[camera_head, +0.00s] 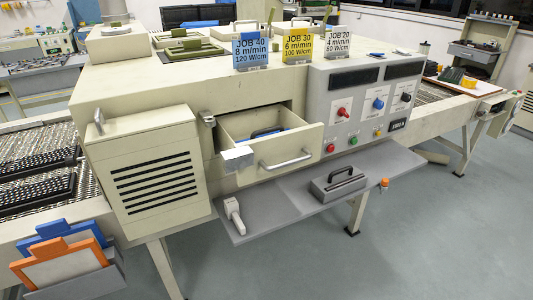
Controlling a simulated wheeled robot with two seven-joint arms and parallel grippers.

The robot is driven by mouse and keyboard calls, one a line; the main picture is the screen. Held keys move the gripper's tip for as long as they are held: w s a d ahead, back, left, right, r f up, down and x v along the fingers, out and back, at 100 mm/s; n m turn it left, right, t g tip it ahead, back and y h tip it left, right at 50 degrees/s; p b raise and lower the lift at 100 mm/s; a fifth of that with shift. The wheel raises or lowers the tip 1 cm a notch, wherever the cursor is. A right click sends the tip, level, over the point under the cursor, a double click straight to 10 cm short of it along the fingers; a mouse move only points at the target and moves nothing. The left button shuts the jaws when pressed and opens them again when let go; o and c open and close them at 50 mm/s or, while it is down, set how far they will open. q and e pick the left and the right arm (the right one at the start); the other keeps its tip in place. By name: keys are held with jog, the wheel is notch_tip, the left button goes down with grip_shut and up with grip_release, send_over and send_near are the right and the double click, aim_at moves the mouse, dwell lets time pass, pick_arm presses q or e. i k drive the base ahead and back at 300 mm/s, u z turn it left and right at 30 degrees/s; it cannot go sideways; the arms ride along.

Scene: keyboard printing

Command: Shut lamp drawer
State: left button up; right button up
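The lamp drawer (275,160) is a beige box pulled out of the front of the beige machine (190,75). Its front panel carries a grey bar handle (286,160) and stands clear of the machine face. Inside the drawer, a blue piece (262,138) with a dark handle shows; the rest of the inside is partly hidden by the front panel. A small white block or tag (237,154) is at the drawer's front left corner. Neither of my grippers is in view.
A grey shelf (275,197) below the drawer holds a grey block with a dark handle (338,185) and a white hand tool (234,215). A control panel (365,105) is right of the drawer. A slatted beige door (150,172) with a latch (208,119) is left. The floor in front is clear.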

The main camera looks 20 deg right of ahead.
aim_at(262, 142)
jog(key=z, duration=0.75)
jog(key=i, duration=0.35)
jog(key=u, duration=0.25)
